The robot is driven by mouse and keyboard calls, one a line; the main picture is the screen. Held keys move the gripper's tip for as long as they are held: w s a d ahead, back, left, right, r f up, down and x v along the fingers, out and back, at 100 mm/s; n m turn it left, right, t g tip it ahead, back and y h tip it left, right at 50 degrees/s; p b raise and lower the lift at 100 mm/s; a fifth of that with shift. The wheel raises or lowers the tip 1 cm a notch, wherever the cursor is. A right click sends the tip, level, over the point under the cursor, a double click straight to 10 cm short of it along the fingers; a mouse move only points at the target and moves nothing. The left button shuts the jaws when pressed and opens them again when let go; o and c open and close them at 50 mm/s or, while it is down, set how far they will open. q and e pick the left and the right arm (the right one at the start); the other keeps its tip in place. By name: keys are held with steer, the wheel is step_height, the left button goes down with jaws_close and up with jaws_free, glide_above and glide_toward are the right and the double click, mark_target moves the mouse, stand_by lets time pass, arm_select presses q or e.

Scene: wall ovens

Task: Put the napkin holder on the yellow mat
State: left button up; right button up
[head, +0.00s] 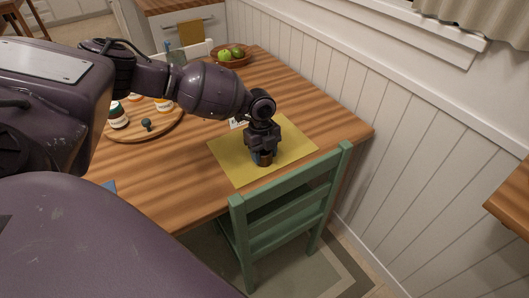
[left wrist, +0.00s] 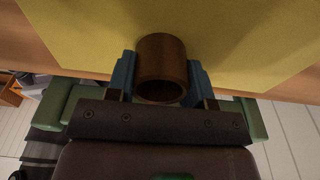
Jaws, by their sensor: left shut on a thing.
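The napkin holder (head: 264,160) is a short brown open cylinder. In the left wrist view the napkin holder (left wrist: 161,58) sits between the two blue-padded fingers of my left gripper (left wrist: 161,74), its round opening facing the camera. In the head view my left gripper (head: 263,155) points down over the yellow mat (head: 232,161), shut on the holder and hiding much of it. The holder is over the middle to front part of the mat; I cannot tell whether its bottom touches it. The mat also fills the top of the left wrist view (left wrist: 65,32). My right gripper is not in view.
A green chair (head: 290,186) stands at the table's front edge, close to the mat. A small white thing (head: 236,123) is by the mat's back edge. A round wooden board (head: 155,130) with jars is at left, a fruit bowl (head: 230,61) behind. A panelled wall (head: 400,130) runs along the right.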

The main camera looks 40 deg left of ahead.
arm_select(q)
steer(key=shift+r, duration=0.15)
steer(key=shift+f, duration=0.25)
steer(key=o, duration=0.9)
steer(key=shift+r, duration=0.1)
steer(key=shift+r, duration=0.5)
steer(key=r, duration=0.3)
steer(key=a+r+p, duration=0.1)
steer(key=r, duration=0.7)
steer(key=shift+w+a+r+p, duration=0.1)
steer(key=shift+w+a+p, duration=0.05)
steer(key=shift+w+p, duration=0.2)
